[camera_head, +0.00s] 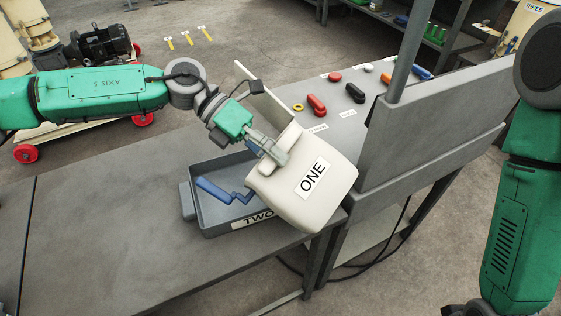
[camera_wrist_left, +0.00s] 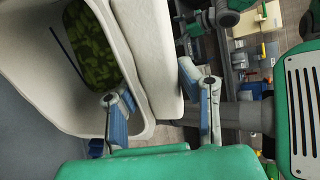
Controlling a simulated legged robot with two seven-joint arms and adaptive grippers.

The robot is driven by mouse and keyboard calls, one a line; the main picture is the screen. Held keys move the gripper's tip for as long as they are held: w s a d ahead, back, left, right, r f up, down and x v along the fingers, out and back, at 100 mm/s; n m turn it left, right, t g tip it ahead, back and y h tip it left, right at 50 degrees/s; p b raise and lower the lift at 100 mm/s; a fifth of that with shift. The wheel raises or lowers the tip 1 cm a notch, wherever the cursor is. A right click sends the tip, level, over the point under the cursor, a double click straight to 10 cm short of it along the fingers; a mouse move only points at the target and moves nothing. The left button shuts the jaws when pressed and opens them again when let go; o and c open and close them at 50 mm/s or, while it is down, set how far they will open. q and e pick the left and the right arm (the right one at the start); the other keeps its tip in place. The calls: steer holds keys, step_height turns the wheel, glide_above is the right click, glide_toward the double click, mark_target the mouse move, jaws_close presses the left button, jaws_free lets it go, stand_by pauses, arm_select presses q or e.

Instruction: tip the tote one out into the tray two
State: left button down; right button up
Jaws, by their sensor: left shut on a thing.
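The tote one (camera_head: 295,195) is a cream bin with a "ONE" label. It is tilted in the air above the right end of the tray two (camera_head: 212,222), a grey shallow tray on the bench. My left gripper (camera_head: 275,152) is shut on the tote's wall. In the left wrist view my left gripper (camera_wrist_left: 160,108) has one finger inside the tote (camera_wrist_left: 40,90) and one outside. Green pellets (camera_wrist_left: 90,42) lie deep in the tote. A blue bent piece (camera_head: 222,191) shows in the tray; the tote hides the tray's right part. My right gripper is out of view.
A grey upright panel (camera_head: 430,140) stands right of the tote. Red, black and other coloured handles (camera_head: 316,104) lie on the bench behind. The bench (camera_head: 110,240) left of the tray is clear. My right arm is at the right edge.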

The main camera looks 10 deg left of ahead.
arm_select(q)
steer(key=shift+w+a+f+h+b, duration=0.1)
steer(key=shift+w+a+h+b, duration=0.1)
steer(key=shift+a+h+b, duration=0.3)
steer(key=w+a+f+g+h+b, duration=0.1)
steer(key=w+a+g+h+b, duration=0.1)
steer(key=a+h, duration=0.3)
steer(key=w+a+f+g+h+b, duration=0.1)
steer(key=w+a+h, duration=0.3)
steer(key=a, duration=0.6)
steer(key=shift+n+g+h+b, duration=0.4)
steer(key=shift+g+h+b, duration=0.15)
steer(key=shift+h, duration=0.65)
stand_by(0.5)
steer(key=shift+w+f, duration=0.1)
stand_by(3.7)
